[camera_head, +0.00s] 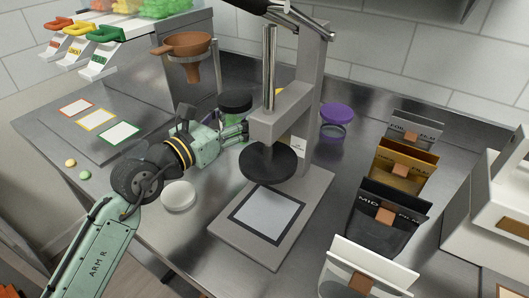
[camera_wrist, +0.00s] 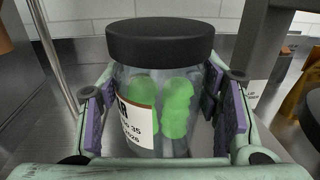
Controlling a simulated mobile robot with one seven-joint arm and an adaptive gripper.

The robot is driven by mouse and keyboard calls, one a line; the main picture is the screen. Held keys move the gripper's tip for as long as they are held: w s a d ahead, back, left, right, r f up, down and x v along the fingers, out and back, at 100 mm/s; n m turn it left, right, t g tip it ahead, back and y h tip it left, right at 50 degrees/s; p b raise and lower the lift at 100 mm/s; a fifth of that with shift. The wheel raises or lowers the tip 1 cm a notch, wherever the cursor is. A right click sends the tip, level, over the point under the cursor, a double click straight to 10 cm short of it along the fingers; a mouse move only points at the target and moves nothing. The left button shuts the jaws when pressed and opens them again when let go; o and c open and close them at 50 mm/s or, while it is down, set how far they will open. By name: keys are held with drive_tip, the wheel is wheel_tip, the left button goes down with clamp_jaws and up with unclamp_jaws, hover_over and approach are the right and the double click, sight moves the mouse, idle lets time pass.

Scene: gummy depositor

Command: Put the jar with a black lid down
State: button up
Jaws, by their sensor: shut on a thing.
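The jar with a black lid (camera_head: 235,101) is left of the press column in the head view, partly hidden by my gripper. In the wrist view the jar (camera_wrist: 158,90) is upright and clear, with green gummies inside and a white label at its left. My gripper (camera_head: 238,132) is shut on the jar, and in the wrist view its purple finger pads (camera_wrist: 165,118) lie on both sides of the glass. I cannot tell whether the jar's base touches the counter.
The grey press (camera_head: 290,112) with its black disc stands just right of my gripper. A brown funnel (camera_head: 186,45) is behind to the left. A purple-lidded jar (camera_head: 336,116) stands behind the press. A white round lid-like piece (camera_head: 178,196) lies in front of my arm.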

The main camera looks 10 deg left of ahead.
sight(238, 148)
wheel_tip(238, 148, down, 9)
drive_tip(key=shift+r, duration=0.15)
idle(0.4)
drive_tip(key=o, duration=1.7)
